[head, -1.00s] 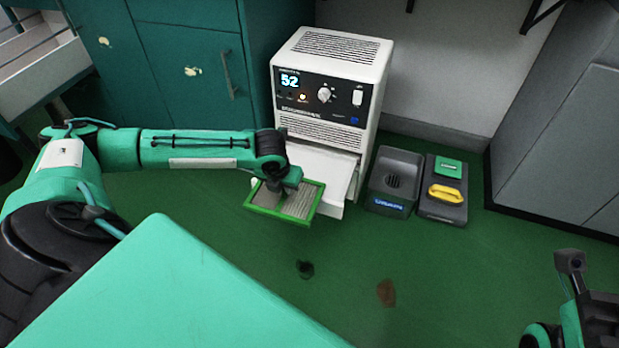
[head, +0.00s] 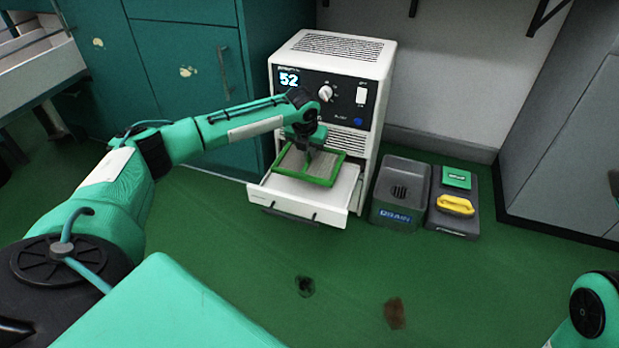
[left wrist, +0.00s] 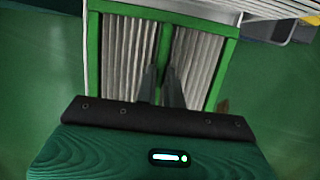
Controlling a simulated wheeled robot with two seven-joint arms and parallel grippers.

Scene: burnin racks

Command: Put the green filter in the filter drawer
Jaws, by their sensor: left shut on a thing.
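The green filter (head: 325,179) is a flat green frame around grey pleats. My left gripper (head: 309,160) is shut on it, and the filter is above the open filter drawer (head: 299,206) of the white machine. Whether the filter touches the drawer floor I cannot tell. In the left wrist view the fingers (left wrist: 162,84) meet at the middle bar of the filter (left wrist: 127,58). My right gripper is out of view; only part of my right arm shows at the lower right.
The white machine (head: 378,75) has a lit display reading 52. To its right stand a dark drain box (head: 385,215) and a dark tray (head: 470,225) with a green block (head: 457,178) and a yellow handle (head: 456,206). Green cabinets (head: 180,68) are behind. The front floor is open, with two dark spots.

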